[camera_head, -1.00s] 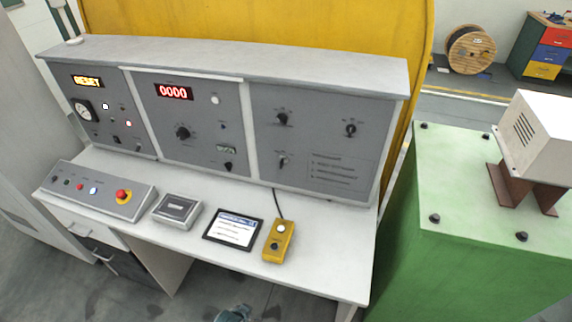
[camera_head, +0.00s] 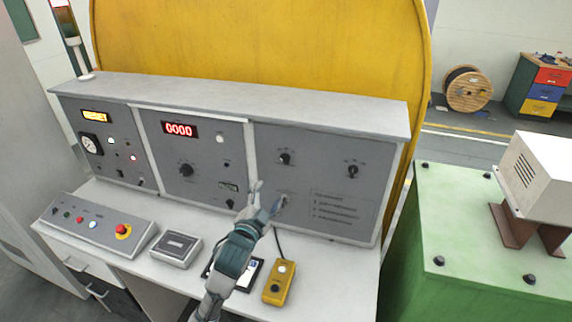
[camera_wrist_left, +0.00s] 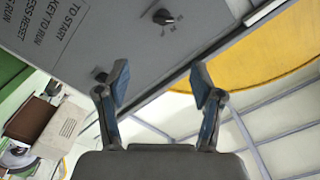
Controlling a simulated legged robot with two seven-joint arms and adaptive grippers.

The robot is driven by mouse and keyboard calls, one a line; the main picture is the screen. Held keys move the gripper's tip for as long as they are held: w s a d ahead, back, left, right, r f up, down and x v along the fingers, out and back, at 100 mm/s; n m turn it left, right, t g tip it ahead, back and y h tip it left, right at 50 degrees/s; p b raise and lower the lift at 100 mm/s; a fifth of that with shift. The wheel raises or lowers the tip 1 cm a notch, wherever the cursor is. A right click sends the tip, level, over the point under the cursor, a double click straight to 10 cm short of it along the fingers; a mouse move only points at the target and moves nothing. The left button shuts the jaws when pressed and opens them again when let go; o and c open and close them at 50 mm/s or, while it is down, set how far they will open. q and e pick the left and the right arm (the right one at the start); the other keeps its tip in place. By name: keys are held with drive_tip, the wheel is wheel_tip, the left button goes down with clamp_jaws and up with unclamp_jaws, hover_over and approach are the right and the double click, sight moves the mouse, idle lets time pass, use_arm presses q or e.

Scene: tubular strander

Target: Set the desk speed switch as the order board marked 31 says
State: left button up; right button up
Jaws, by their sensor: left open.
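My left gripper (camera_head: 264,198) is open and empty in front of the right desk panel, its fingertips close to a small lower switch (camera_head: 284,199). I cannot tell whether they touch. In the left wrist view the gripper (camera_wrist_left: 160,80) is spread, with a dark knob (camera_wrist_left: 101,75) partly behind its left finger and a marked rotary switch (camera_wrist_left: 163,16) beyond. The right panel also has two upper knobs (camera_head: 285,158) (camera_head: 352,171); the middle panel has a large rotary knob (camera_head: 186,170). Which is the speed switch is unreadable. No board marked 31 is legible. My right gripper is out of view.
A tablet (camera_head: 252,273) lies on the desk, mostly hidden by my left arm. A yellow box (camera_head: 279,284), a grey box (camera_head: 175,249) and a button console (camera_head: 95,226) with a red emergency knob stand on the desk. A green cabinet (camera_head: 480,245) stands right.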

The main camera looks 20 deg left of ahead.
use_arm(q)
approach(285, 162)
drive_tip(key=w+a, duration=0.1)
drive_tip(key=w, duration=0.5)
drive_tip(key=w+d, duration=0.1)
drive_tip(key=w, duration=0.1)
drive_tip(key=shift+w, duration=0.1)
drive_tip(key=shift+w+d, duration=0.15)
drive_tip(key=shift+w, duration=0.5)
drive_tip(key=shift+w+a+f, duration=0.1)
drive_tip(key=shift+w+a, duration=0.05)
drive_tip(key=shift+a, duration=0.3)
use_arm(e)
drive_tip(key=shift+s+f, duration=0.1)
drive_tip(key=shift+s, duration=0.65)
